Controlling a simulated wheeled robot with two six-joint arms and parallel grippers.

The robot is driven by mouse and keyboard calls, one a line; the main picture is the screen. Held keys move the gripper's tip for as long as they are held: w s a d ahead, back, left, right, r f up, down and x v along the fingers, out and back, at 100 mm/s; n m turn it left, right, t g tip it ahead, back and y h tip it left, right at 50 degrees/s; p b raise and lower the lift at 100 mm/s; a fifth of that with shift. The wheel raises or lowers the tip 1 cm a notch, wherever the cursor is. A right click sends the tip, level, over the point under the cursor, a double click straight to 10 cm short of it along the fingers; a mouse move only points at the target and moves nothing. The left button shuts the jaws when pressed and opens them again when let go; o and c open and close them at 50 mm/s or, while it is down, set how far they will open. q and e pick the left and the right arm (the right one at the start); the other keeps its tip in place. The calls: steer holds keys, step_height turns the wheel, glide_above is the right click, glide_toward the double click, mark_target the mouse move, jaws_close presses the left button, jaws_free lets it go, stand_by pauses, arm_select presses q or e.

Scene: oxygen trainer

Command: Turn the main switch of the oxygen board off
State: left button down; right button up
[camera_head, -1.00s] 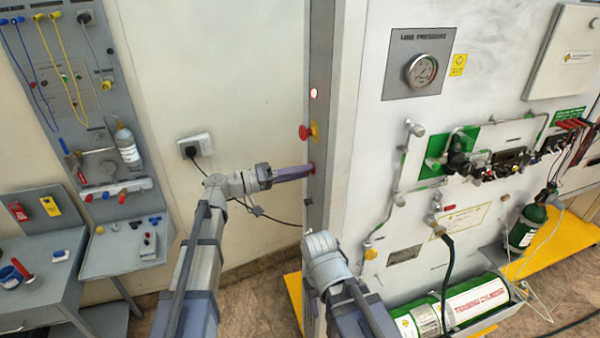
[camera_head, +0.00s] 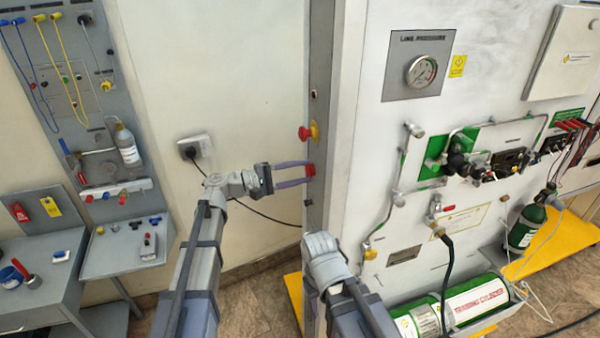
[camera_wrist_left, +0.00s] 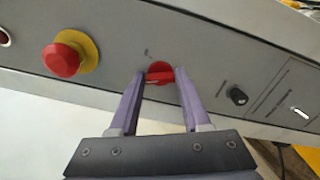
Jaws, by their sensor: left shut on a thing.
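The red rotary main switch (camera_head: 310,170) sits on the narrow grey side face of the oxygen board (camera_head: 345,130), below the emergency stop. In the left wrist view the switch (camera_wrist_left: 160,72) shows between the two fingertips. My left gripper (camera_head: 309,171) is shut on the switch, one purple finger on each side of its handle; it also shows in the left wrist view (camera_wrist_left: 160,76). The indicator lamp (camera_head: 313,93) above is dark. My right arm shows low in the middle, but its gripper is not in view.
A red emergency stop button with a yellow collar (camera_head: 307,132) is just above the switch; it also shows in the left wrist view (camera_wrist_left: 64,57). A small black knob (camera_wrist_left: 237,95) lies on the other side. A wall socket (camera_head: 194,147) with a cable is behind my left arm.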

arm_select(q)
steer(key=n, duration=0.4)
steer(key=shift+n, duration=0.3)
stand_by(0.4)
steer(key=shift+c, duration=1.8)
jaws_free()
steer(key=shift+a, duration=0.1)
steer(key=v, duration=0.7)
steer(key=shift+a, duration=0.3)
steer(key=shift+s+r, duration=0.1)
